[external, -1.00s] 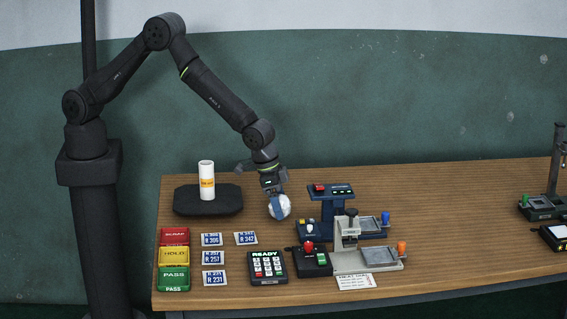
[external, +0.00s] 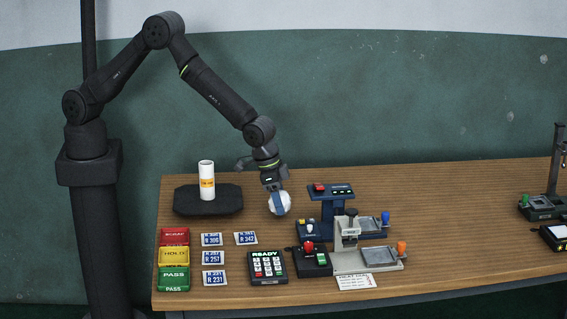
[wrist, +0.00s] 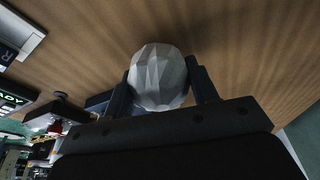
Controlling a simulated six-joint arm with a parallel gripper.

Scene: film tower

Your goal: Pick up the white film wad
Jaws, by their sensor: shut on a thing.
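The white film wad (external: 281,204) is a faceted, roundish lump at the middle of the table, left of the blue device. My gripper (external: 277,202) points down at it and is shut on it. In the wrist view the wad (wrist: 158,77) sits between the two dark fingers of my gripper (wrist: 160,88), one on each side. Its lower part is hidden behind the gripper body in that view. I cannot tell whether the wad still touches the table.
A white roll (external: 207,181) stands on a dark pad (external: 190,207) at the back left. Coloured blocks (external: 174,257), label cards (external: 213,257) and a READY keypad (external: 267,266) lie in front. A blue device (external: 334,210) and a grey fixture (external: 375,260) stand close on the right.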

